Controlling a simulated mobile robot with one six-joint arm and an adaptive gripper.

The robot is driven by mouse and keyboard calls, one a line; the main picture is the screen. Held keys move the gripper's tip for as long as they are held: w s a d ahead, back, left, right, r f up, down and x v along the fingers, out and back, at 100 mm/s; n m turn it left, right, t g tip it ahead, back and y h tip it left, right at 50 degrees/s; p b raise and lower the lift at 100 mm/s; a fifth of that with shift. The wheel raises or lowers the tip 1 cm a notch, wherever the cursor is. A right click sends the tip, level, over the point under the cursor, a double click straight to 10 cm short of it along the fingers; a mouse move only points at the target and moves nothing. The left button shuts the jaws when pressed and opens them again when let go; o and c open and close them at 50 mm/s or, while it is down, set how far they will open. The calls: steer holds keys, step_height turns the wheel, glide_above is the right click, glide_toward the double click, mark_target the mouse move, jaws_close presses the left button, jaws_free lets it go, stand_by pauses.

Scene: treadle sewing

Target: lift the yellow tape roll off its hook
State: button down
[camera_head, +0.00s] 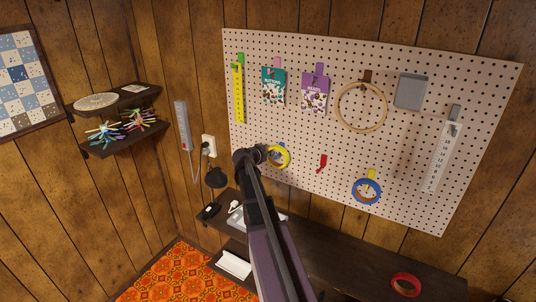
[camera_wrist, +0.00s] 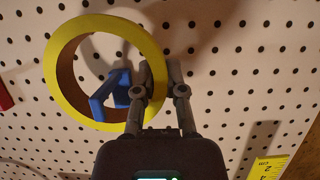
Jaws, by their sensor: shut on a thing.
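The yellow tape roll (camera_head: 288,156) is at the lower left part of the pegboard, with a blue hook through its hole. In the wrist view the roll (camera_wrist: 52,78) shows as a ring with a brown inner wall around the blue hook (camera_wrist: 109,92). My gripper (camera_wrist: 158,70) is shut on the ring's side, one finger inside the hole and the other outside. In the head view my gripper (camera_head: 264,155) is at the roll's left side. I cannot tell whether the roll still touches the hook.
The pegboard (camera_head: 335,60) lies close behind. A red hook (camera_head: 322,163) is bare to the right; a blue roll (camera_head: 357,192) hangs beyond it. A yellow ruler (camera_head: 238,93) hangs above. Below is a dark bench (camera_head: 340,255) with a black lamp (camera_head: 216,178) and red roll (camera_head: 415,284).

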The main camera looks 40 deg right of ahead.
steer(key=shift+a, duration=0.1)
steer(key=s+a, duration=0.3)
steer(key=a, duration=0.6)
steer(key=shift+s, duration=0.4)
stand_by(1.6)
steer(key=shift+f, duration=0.1)
stand_by(0.4)
